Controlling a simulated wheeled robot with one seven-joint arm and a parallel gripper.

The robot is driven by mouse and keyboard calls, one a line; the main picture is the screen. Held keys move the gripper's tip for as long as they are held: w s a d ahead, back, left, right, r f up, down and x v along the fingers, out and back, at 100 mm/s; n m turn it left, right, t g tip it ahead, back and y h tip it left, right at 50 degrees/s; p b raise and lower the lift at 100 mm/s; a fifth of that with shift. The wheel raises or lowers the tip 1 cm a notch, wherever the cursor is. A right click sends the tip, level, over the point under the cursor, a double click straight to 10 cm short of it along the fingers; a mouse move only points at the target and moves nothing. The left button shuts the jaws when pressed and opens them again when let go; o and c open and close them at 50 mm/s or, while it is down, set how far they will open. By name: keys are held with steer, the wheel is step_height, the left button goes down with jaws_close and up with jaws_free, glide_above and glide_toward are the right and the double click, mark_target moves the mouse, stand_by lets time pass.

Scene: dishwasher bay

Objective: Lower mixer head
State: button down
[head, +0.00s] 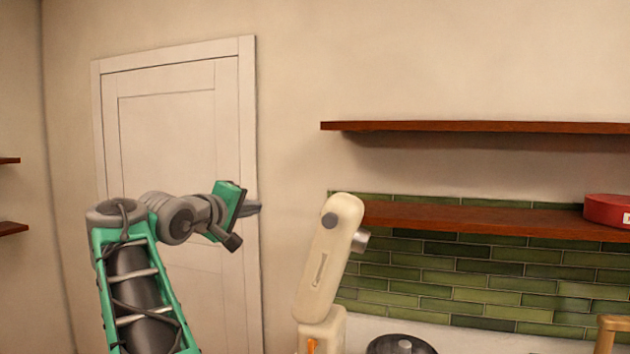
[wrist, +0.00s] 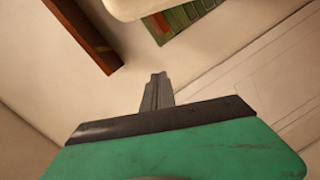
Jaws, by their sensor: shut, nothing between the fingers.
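The cream stand mixer (head: 322,325) stands at the lower middle of the head view. Its head (head: 332,255) is tilted up steeply, with a grey knob near the top and a silver attachment hub on its right side. The mixer's bowl cannot be made out. My gripper (head: 258,209) is to the left of the raised mixer head, near its upper part, with a clear gap between them. Its fingers are shut and empty. In the wrist view the closed fingers (wrist: 156,78) point toward a cream rounded edge, likely the mixer head (wrist: 145,6), at the top.
Two brown wall shelves (head: 480,127) are at the right, the lower one holding a red round box (head: 608,210). Green tiles (head: 450,290) cover the wall below. A dark lid (head: 400,344) sits right of the mixer. A white door (head: 170,130) is behind my arm.

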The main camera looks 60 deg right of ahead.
steer(key=s+d+g+p, duration=0.1)
steer(key=s+d, duration=0.2)
steer(key=d, duration=0.1)
steer(key=s+d+r+g+p, duration=0.1)
steer(key=s+d, duration=0.2)
steer(key=d, duration=0.1)
steer(key=s+d+r+m+g+p, duration=0.1)
steer(key=s+d, duration=0.2)
steer(key=d, duration=0.2)
steer(key=shift+r+h, duration=0.1)
steer(key=shift+h, duration=0.3)
steer(key=shift+s+a, duration=0.15)
steer(key=shift+s, duration=0.15)
steer(key=shift+w+d+f, duration=0.15)
steer(key=shift+d+f, duration=0.05)
steer(key=shift+f, duration=0.05)
steer(key=shift+r, duration=0.1)
